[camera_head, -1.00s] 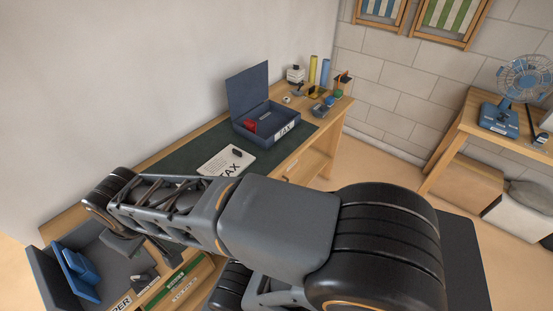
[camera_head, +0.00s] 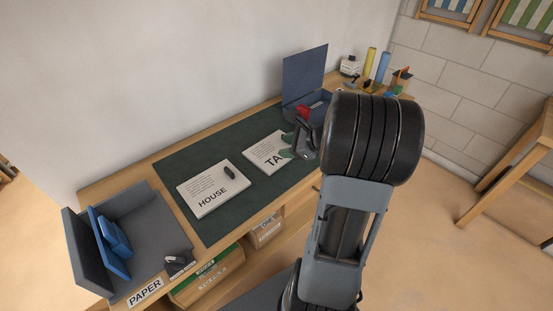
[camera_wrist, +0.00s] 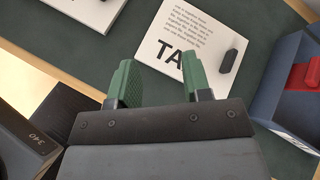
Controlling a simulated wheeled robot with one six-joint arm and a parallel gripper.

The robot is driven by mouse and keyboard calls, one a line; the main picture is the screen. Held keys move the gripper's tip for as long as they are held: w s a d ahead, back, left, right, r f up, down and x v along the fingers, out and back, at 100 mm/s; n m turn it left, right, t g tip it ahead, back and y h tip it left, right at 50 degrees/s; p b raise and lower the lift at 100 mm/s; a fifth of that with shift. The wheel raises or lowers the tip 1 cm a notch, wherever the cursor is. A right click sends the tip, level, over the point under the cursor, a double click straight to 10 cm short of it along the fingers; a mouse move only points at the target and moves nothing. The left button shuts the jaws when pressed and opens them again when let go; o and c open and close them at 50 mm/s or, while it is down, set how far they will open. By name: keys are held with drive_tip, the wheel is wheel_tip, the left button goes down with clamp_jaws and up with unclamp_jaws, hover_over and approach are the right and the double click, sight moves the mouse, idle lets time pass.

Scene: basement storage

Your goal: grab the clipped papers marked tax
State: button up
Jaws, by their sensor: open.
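The clipped papers marked TAX (camera_head: 262,155) lie flat on the dark green mat, partly hidden by my gripper in the head view. In the wrist view the same white stack (camera_wrist: 190,28) shows the letters "TA" and a black clip (camera_wrist: 231,53) at its right side. My gripper (camera_head: 290,148) is over the right part of the stack in the head view. In the wrist view its green fingers (camera_wrist: 158,82) are apart and empty, at the stack's near edge. I cannot tell the height of the fingers above the mat.
Papers marked HOUSE (camera_head: 208,193) with a black clip lie to the left on the mat (camera_head: 190,160). A blue open box (camera_head: 305,72) stands behind to the right. A grey PAPER box (camera_head: 142,232) with blue items sits at the left end.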

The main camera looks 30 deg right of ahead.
sight(275, 148)
drive_tip(key=d+f+m+t, duration=0.1)
drive_tip(key=d+m, duration=0.1)
drive_tip(key=d, duration=0.1)
drive_tip(key=d+f+m+t+h+b, duration=0.1)
drive_tip(key=d+m, duration=0.1)
drive_tip(key=d, duration=0.2)
drive_tip(key=d+f+m+t+h, duration=0.1)
drive_tip(key=d+f+m, duration=0.1)
drive_tip(key=d+m, duration=0.1)
drive_tip(key=shift+s+d+f, duration=0.1)
drive_tip(key=shift+d, duration=0.2)
drive_tip(key=shift+w+d+f+m+t+h+b, duration=0.2)
drive_tip(key=shift+w+f+m+t+h, duration=0.1)
drive_tip(key=shift+w, duration=0.2)
drive_tip(key=shift+w+d+f+m+t+h+b, duration=0.2)
drive_tip(key=shift+w+f+m, duration=0.1)
drive_tip(key=shift+w, duration=0.15)
drive_tip(key=x, duration=0.5)
drive_tip(key=shift+w, duration=0.1)
drive_tip(key=shift+b+x, duration=0.3)
drive_tip(key=shift+x, duration=2.7)
drive_tip(key=shift+r, duration=0.15)
clamp_jaws()
